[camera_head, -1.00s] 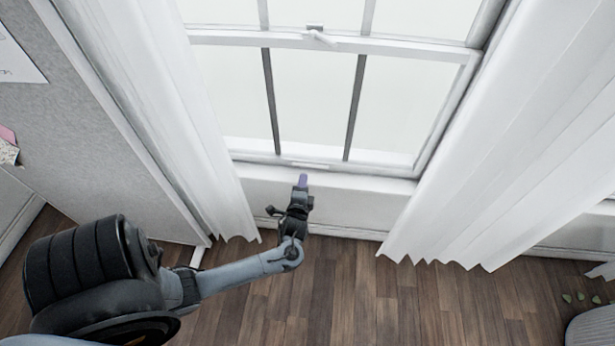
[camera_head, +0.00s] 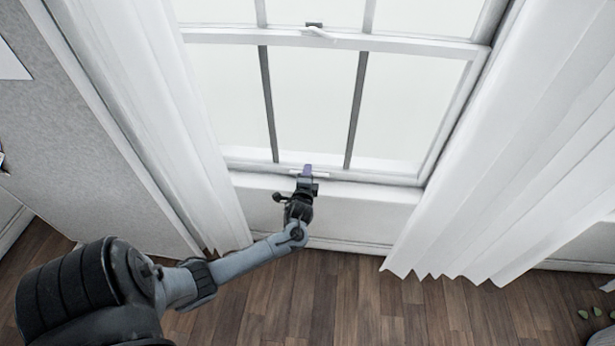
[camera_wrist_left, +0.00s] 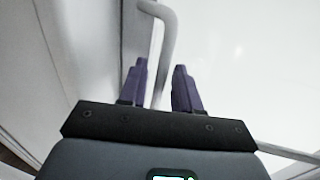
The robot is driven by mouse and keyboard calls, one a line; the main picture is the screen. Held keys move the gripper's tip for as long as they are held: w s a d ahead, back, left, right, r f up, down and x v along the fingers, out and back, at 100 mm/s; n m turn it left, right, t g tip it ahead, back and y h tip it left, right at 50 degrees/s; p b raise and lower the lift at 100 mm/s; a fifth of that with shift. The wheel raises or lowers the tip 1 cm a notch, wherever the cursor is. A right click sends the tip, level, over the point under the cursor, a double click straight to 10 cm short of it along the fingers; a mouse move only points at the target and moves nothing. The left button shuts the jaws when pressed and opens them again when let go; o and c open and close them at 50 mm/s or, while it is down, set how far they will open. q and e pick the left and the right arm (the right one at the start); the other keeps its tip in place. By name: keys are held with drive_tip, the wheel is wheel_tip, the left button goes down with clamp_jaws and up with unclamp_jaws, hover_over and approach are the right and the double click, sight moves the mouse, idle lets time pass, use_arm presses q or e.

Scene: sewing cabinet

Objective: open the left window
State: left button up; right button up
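The white left window (camera_head: 425,110) has a lower sash that sits down at the sill, with a latch (camera_head: 318,32) on the middle rail. A pale lift handle (camera_head: 323,175) is on the sash's bottom rail, partly hidden by my left gripper (camera_head: 307,170). In the left wrist view, my left gripper (camera_wrist_left: 160,80) is open, its two purple fingers apart. A pale curved handle bar (camera_wrist_left: 165,30) runs down into the gap between the fingers, nearer the left one; I cannot tell whether it touches. My right gripper is out of view.
White curtains hang on the left (camera_head: 165,120) and right (camera_head: 510,150) of the window. A grey partition panel (camera_head: 75,130) stands at the left. The wooden floor (camera_head: 400,310) below the window is clear, with small green bits at the far right.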

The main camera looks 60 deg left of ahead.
use_arm(q)
drive_tip(key=shift+w+a, duration=0.2)
drive_tip(key=shift+a, duration=0.05)
drive_tip(key=shift+c, duration=0.3)
clamp_jaws()
drive_tip(key=p, duration=3)
approach(309, 108)
drive_tip(key=x, duration=0.5)
drive_tip(key=shift+w+r, duration=0.1)
drive_tip(key=shift+w, duration=0.05)
drive_tip(key=shift+o, duration=0.3)
unclamp_jaws()
